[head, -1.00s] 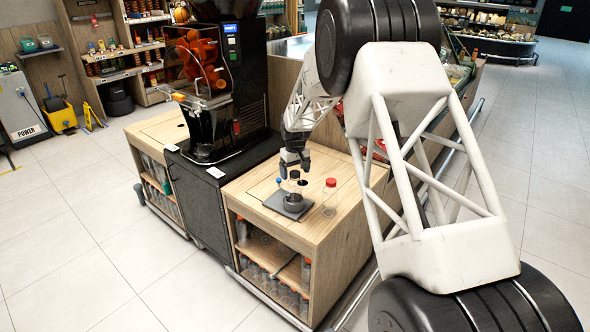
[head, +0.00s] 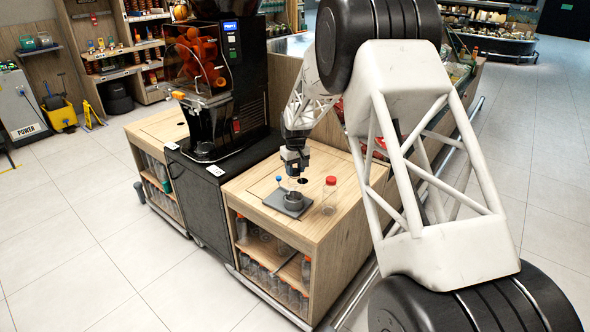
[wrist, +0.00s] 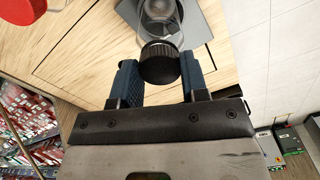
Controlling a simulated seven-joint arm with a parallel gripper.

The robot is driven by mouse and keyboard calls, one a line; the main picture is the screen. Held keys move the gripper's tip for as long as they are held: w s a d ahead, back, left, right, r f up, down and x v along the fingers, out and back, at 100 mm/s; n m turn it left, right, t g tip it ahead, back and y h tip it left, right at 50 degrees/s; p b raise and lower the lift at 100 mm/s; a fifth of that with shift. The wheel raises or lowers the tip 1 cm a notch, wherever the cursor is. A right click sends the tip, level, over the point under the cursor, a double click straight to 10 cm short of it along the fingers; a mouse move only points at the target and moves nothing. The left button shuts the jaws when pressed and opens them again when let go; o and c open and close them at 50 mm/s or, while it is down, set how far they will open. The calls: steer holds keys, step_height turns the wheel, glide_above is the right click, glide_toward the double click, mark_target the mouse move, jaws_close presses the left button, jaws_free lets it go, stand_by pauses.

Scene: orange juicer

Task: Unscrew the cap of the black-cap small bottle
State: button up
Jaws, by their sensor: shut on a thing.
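The small clear bottle (wrist: 160,12) stands in a grey round holder (head: 294,198) on a dark square plate, on the wooden counter. Its ribbed black cap (wrist: 160,63) sits between the two blue fingers of my gripper (wrist: 160,80), one on each side. My gripper (head: 294,174) points down above the holder in the head view and is shut on the cap. The fingers hide most of the cap in the head view. I cannot tell whether the cap still touches the bottle's neck.
A clear bottle with a red cap (head: 330,181) stands just right of the holder. A small blue-capped item (head: 279,179) is at its left. A round hole opens in the counter behind. The black juicer (head: 215,80) stands to the left. Bottles fill the shelf below.

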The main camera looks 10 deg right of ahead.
mark_target(295, 170)
steer(key=o, duration=0.3)
steer(key=c, duration=0.4)
steer(key=shift+o, duration=0.2)
steer(key=shift+n, duration=2.6)
steer(key=n, duration=0.3)
steer(key=shift+r, duration=1.25)
steer(key=shift+r, duration=1.9)
